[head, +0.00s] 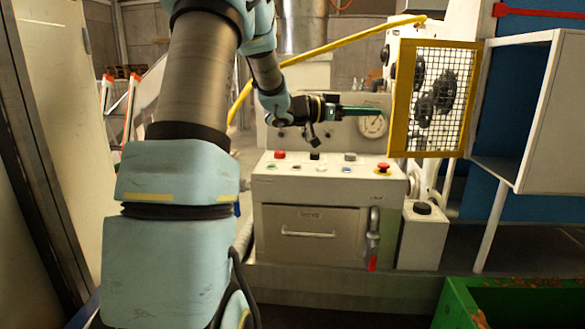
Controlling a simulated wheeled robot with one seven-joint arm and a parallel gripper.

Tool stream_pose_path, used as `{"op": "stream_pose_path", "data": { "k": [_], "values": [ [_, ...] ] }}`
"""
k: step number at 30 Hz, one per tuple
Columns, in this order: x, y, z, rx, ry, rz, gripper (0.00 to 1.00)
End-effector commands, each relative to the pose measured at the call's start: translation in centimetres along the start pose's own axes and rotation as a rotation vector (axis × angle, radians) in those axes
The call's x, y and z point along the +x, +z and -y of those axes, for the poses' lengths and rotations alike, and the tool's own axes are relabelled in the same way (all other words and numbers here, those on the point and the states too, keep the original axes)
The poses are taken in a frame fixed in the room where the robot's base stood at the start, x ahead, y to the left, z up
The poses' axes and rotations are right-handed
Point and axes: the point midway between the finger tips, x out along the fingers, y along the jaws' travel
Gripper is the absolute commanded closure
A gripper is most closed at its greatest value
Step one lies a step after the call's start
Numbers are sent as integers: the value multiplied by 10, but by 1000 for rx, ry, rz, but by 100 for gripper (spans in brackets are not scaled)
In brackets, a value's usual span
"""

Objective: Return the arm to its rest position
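My arm, light blue with grey-brown tubes, rises in the left half of the head view and bends forward to the right. My gripper (362,111) is at its end, a dark green-tipped tool pointing right, above the control panel (325,163). It is close in the picture to the round dial gauge (373,126). I see nothing held in it, but the fingers are too small to tell whether they are apart. The panel has several buttons and a red emergency stop (383,168) on its right.
A yellow-framed mesh guard (432,98) stands right of my gripper, with an open grey cabinet (510,105) beyond. A yellow hose (330,46) runs behind the arm. A green bin (462,303) is at the lower right. A pale door panel (70,110) stands at the left.

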Motion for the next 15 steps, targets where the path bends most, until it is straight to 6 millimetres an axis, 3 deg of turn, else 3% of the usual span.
{"op": "stream_pose_path", "data": {
  "k": [8, 11, 15],
  "values": [
    [-25, 22, 39, -9, -324, 112, 70],
    [-49, 39, 54, -35, -484, 193, 70],
    [-110, 84, 59, -132, -755, 396, 70]
  ]
}}
